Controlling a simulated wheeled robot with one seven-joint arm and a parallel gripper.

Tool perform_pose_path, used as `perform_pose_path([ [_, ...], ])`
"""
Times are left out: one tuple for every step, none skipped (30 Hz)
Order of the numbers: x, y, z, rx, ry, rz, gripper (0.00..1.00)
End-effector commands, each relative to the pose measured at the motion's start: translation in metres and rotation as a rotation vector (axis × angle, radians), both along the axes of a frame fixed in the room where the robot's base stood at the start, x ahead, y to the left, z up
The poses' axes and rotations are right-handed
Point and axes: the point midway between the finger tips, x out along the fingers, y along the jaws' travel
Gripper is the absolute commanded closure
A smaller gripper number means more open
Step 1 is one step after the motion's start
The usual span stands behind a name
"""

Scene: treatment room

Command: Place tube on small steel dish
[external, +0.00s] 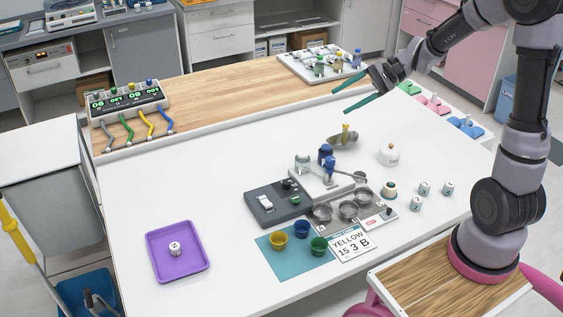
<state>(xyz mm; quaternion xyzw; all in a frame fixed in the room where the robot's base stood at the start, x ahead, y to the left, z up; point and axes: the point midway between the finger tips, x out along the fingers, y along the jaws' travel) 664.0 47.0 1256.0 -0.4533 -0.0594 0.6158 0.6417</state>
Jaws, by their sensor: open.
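A small yellow-topped tube (345,129) appears upright at a shallow steel dish (335,140) on the white table; whether it rests in the dish or just behind it is hard to tell. My gripper (340,101) is open with teal fingers, empty, in the air above and behind the dish, apart from the tube. Several small steel bowls (322,212) stand on a grey tray nearer the front. More tubes with coloured caps (357,58) stand in a white rack (299,64) on the wooden strip at the back.
A device with blue knobs (326,153), a dark grey unit (270,205), coloured cups (279,240) and a YELLOW 15 3 B card (351,243) crowd the middle front. A white lidded pot (389,155) and small labelled jars (424,188) stand right. A purple tray (154,269) is left; the table's left half is mostly clear.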

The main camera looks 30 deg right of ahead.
Motion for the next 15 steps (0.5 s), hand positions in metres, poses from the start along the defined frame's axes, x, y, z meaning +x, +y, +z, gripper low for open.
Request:
perform_pose_path([
  [-0.023,0.001,0.011,-0.085,-0.045,0.043,0.38],
  [-0.035,-0.001,0.015,-0.138,-0.067,0.068,0.38],
  [-0.052,-0.003,0.018,-0.208,-0.098,0.098,0.38],
  [-0.063,-0.006,0.022,-0.262,-0.124,0.117,0.38],
  [-0.075,-0.010,0.024,-0.314,-0.149,0.137,0.38],
  [-0.089,-0.016,0.028,-0.385,-0.186,0.157,0.38],
  [-0.100,-0.021,0.031,-0.437,-0.213,0.171,0.38],
  [-0.110,-0.026,0.033,-0.489,-0.242,0.184,0.38],
  [-0.122,-0.033,0.037,-0.558,-0.283,0.199,0.38],
  [-0.131,-0.040,0.040,-0.610,-0.315,0.206,0.38],
  [-0.139,-0.046,0.043,-0.659,-0.346,0.213,0.38],
  [-0.150,-0.054,0.047,-0.722,-0.387,0.220,0.38],
  [-0.157,-0.061,0.049,-0.767,-0.418,0.223,0.38],
  [-0.163,-0.067,0.052,-0.809,-0.447,0.225,0.38],
  [-0.170,-0.074,0.056,-0.860,-0.485,0.227,0.38],
])
